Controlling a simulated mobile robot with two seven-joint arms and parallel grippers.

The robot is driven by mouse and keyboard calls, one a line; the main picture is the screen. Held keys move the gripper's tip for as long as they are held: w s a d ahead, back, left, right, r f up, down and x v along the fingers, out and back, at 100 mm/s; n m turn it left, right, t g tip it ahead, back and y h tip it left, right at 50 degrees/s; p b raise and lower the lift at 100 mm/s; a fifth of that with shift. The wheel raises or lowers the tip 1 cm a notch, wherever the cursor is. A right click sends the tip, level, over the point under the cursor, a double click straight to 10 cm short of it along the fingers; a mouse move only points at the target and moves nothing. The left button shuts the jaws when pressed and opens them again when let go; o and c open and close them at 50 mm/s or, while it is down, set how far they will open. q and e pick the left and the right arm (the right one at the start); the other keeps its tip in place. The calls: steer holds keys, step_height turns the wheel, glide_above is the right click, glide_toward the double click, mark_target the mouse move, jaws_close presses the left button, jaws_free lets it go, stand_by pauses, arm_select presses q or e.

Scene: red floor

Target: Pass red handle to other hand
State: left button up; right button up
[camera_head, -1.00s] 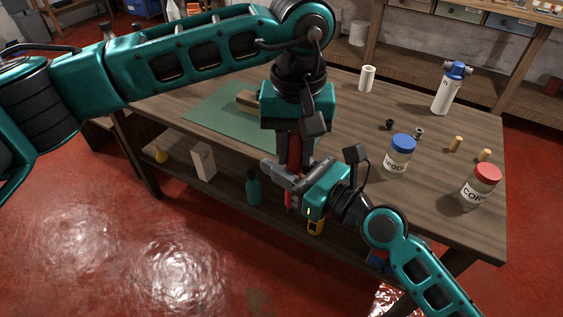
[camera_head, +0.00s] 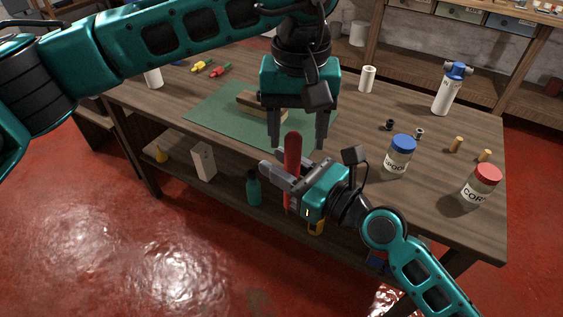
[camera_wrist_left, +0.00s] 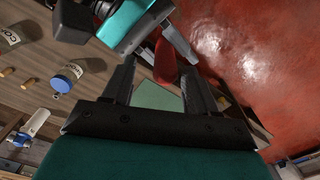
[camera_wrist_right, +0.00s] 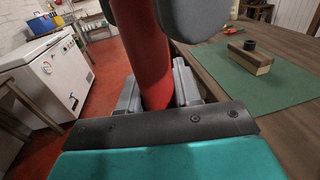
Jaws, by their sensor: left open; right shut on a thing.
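The red handle (camera_head: 292,158) stands roughly upright in front of the table's near edge. My right gripper (camera_head: 283,178) is shut on it, and its upper end sticks up above the fingers. In the right wrist view the red handle (camera_wrist_right: 148,62) rises between the fingers. My left gripper (camera_head: 298,138) is open and points down just above and behind the handle's top, its fingers apart and empty. In the left wrist view the red handle (camera_wrist_left: 165,62) shows beyond the open fingers, close to my right gripper.
The wooden table (camera_head: 350,125) carries a green mat (camera_head: 215,112) with a wooden block (camera_head: 262,106). A blue-lidded jar (camera_head: 400,157), a red-lidded jar (camera_head: 481,186) and a white filter bottle (camera_head: 447,95) stand to the right. Below is a shelf with a teal bottle (camera_head: 253,187).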

arm_select(q)
step_height(320, 180, up, 8)
steer(key=shift+a+r, duration=0.1)
steer(key=s+d+n+g+h, duration=0.8)
steer(key=s+d+g+h, duration=0.15)
steer(key=h, duration=0.35)
steer(key=w+a+f+m+t+h, duration=0.3)
steer(key=w+a+m+t, duration=0.4)
steer(key=m+t, duration=0.75)
steer(key=w+a+f+m+t+h, duration=0.25)
steer(key=w+a+m+t, duration=0.7)
steer(key=m, duration=0.85)
steer(key=s+a+f+n+y, duration=0.3)
steer(key=f+n+y, duration=0.25)
steer(key=f, duration=0.25)
steer(key=s+a+f+n+y, duration=0.2)
steer(key=a+f+n+y, duration=0.2)
steer(key=f+n, duration=0.3)
steer(key=s+a+f+n+y, duration=0.3)
steer(key=f+n+y, duration=0.15)
steer(key=f, duration=0.35)
steer(key=s+a+f+n+g+y, duration=0.2)
steer(key=s+a+f+n, duration=0.3)
steer(key=s+f, duration=0.5)
steer(key=shift+s+a+f+n+g, duration=0.25)
steer(key=shift+a+f+n+g, duration=0.1)
steer(key=shift+n+g, duration=0.45)
